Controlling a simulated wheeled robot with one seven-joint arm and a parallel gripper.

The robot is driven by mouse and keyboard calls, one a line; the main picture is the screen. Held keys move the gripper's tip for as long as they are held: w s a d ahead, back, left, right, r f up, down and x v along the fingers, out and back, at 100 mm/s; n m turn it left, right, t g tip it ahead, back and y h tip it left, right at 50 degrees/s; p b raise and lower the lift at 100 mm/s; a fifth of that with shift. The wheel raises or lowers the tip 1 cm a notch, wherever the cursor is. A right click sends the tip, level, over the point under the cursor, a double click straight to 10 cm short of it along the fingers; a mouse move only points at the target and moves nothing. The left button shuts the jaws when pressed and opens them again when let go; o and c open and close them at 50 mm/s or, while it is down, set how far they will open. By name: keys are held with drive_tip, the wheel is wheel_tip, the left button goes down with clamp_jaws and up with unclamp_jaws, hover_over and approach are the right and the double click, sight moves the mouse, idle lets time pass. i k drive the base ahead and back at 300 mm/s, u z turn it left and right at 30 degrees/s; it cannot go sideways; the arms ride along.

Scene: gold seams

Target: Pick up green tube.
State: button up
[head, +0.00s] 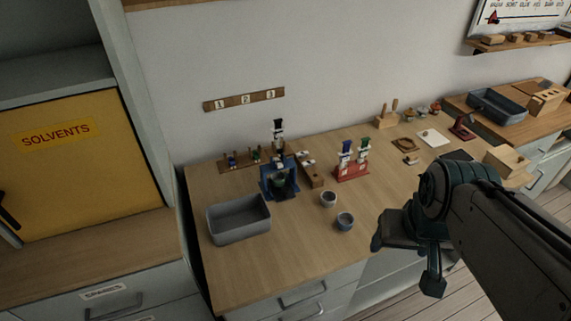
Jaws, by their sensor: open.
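A tube with a green body and a white-and-dark top (364,149) stands upright in the right side of a red rack (352,172) on the wooden workbench. A similar blue tube (346,152) stands beside it on the left in the same rack. A small green item (255,155) also shows in a wooden rack at the back left; its kind is too small to tell. My gripper (412,262) is at the right, in front of the bench edge, well to the front right of the red rack. It is open, and nothing shows between its fingers.
A blue stand (279,186) with a dark-topped item, a grey tray (239,219) and two small cups (328,199) (345,221) are on the bench. Wooden blocks and a white square (433,137) lie to the right. The bench's front middle is clear.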

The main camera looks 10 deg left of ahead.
sight(362, 153)
drive_tip(key=k, duration=0.5)
drive_tip(key=z, duration=1.55)
drive_tip(key=i, duration=1.15)
drive_tip(key=u, duration=2.15)
